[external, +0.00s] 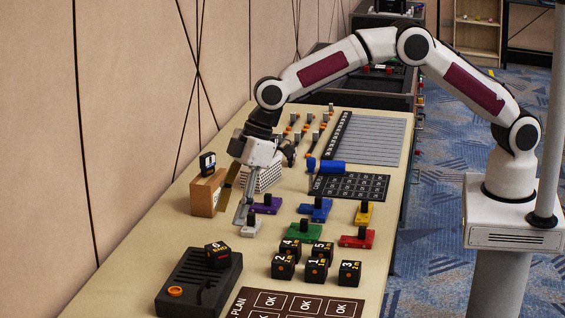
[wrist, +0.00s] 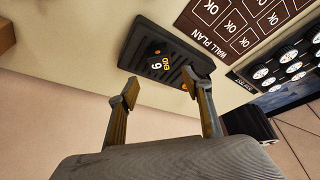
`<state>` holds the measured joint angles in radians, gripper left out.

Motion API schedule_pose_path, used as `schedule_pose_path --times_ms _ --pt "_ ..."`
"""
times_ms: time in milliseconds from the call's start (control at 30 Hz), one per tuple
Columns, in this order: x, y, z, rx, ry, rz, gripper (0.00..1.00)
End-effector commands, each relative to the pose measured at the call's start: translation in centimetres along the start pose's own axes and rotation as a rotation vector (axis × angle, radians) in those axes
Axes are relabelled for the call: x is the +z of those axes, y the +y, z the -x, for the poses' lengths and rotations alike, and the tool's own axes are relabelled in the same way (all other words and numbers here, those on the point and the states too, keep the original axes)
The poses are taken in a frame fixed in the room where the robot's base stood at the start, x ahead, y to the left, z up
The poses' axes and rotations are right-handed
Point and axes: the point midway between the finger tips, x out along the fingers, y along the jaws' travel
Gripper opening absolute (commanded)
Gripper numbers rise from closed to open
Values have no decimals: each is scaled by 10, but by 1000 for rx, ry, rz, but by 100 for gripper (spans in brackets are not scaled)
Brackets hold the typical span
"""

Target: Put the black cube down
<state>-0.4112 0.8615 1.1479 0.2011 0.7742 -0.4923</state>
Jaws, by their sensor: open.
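A black cube (external: 218,255) marked 6 sits on the black ribbed base (external: 193,292) at the front left of the table. It also shows in the wrist view (wrist: 157,62) with 6 and END on it, resting on the ribbed base (wrist: 142,38). My gripper (external: 236,208) is over the table behind the base, apart from the cube. In the wrist view my gripper (wrist: 166,85) is open, its fingers spread, with nothing between them. More numbered black cubes, such as cube 2 (external: 283,266) and cube 3 (external: 349,273), stand grouped to the right.
Coloured blocks with black knobs, such as the green one (external: 303,232) and red one (external: 357,239), stand close by. A wooden box (external: 206,194) stands at the left near the wall. The WALL PLAN board (external: 290,303) lies right of the base.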

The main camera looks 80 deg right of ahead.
Motion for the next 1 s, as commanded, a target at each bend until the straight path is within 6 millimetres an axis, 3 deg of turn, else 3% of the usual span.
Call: schedule_pose_path --times_ms 267,1000 --pt "0 0 11 0 0 0 49" --pt "0 0 11 0 0 0 49"
